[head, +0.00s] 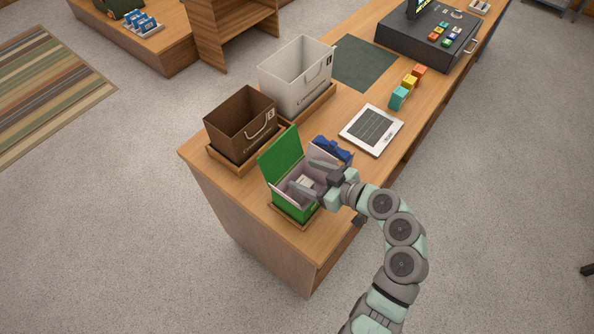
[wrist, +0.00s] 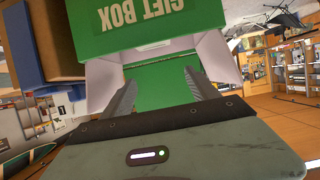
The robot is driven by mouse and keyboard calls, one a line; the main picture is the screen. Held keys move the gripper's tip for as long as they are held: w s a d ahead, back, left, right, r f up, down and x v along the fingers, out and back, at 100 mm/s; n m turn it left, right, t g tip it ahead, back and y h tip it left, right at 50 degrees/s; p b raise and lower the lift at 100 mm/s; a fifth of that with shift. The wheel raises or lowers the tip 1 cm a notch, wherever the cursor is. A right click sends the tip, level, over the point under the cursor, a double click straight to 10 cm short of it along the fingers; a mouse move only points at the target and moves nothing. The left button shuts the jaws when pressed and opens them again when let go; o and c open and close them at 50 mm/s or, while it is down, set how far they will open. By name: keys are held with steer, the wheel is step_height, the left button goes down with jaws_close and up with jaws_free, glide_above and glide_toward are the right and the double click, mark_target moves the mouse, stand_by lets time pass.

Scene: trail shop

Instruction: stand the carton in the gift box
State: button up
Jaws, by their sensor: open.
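The green gift box (head: 294,208) stands on a wooden tray at the near end of the counter, with its green lid raised and pale lining flaps at its opening. In the wrist view the box's lettered lid (wrist: 190,17) is at the top. My gripper (head: 311,178) is over the box opening with its fingers apart, and the fingers also show in the wrist view (wrist: 160,77) on either side of a green surface. A small pale item (head: 304,182) shows in the box by the fingers; it may be the carton, but I cannot tell.
A brown bag (head: 238,131) and a white bag (head: 290,85) stand in trays behind the box. A blue bow (head: 333,147) lies beside it. A pale panel (head: 371,131), several coloured small boxes (head: 398,98) and a dark register (head: 425,45) are farther along the counter.

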steer(key=v, duration=0.7)
steer(key=shift+s+d+b, duration=0.25)
steer(key=shift+s+b, duration=0.05)
steer(key=shift+b, duration=0.1)
